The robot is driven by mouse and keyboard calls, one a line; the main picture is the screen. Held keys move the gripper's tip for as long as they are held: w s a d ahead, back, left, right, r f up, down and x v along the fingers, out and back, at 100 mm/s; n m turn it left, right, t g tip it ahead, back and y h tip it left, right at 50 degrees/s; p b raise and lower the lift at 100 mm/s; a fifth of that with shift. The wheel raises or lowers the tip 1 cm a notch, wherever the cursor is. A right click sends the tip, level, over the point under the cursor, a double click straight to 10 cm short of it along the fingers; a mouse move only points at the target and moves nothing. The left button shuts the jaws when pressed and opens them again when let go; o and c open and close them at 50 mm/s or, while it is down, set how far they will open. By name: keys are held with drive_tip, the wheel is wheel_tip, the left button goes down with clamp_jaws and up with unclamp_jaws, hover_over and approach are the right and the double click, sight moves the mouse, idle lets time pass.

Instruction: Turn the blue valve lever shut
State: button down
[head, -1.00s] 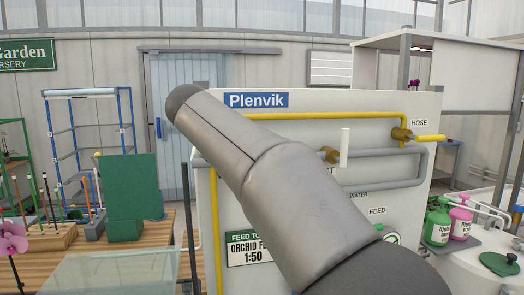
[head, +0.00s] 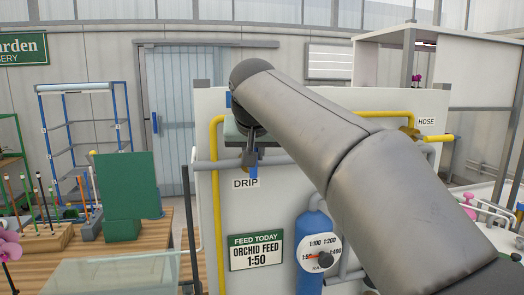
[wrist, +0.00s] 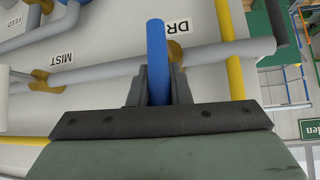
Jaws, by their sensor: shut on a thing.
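The blue valve lever (head: 254,172) is on the drip valve of the white Plenvik panel, just above the DRIP label (head: 245,183). In the head view its lower end points down, across the level grey pipe. My gripper (head: 250,153) is at the lever, its jaws shut on it. In the wrist view the blue lever (wrist: 157,52) stands up from between my two dark fingers (wrist: 158,93), in front of the grey pipe and next to the brass valve body (wrist: 176,52). The lever's upper part is hidden in the head view.
A yellow pipe (head: 214,185) runs down the panel's left side. My arm covers the middle of the panel. The wrist view shows another brass valve (wrist: 42,82) by the MIST label. A blue cylinder (head: 311,245) stands by a dial (head: 322,252) low on the panel.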

drive_tip(key=shift+f, duration=0.1)
drive_tip(key=c, duration=1.3)
unclamp_jaws()
drive_tip(key=shift+c, duration=0.2)
drive_tip(key=v, duration=1.7)
drive_tip(key=shift+s, duration=0.15)
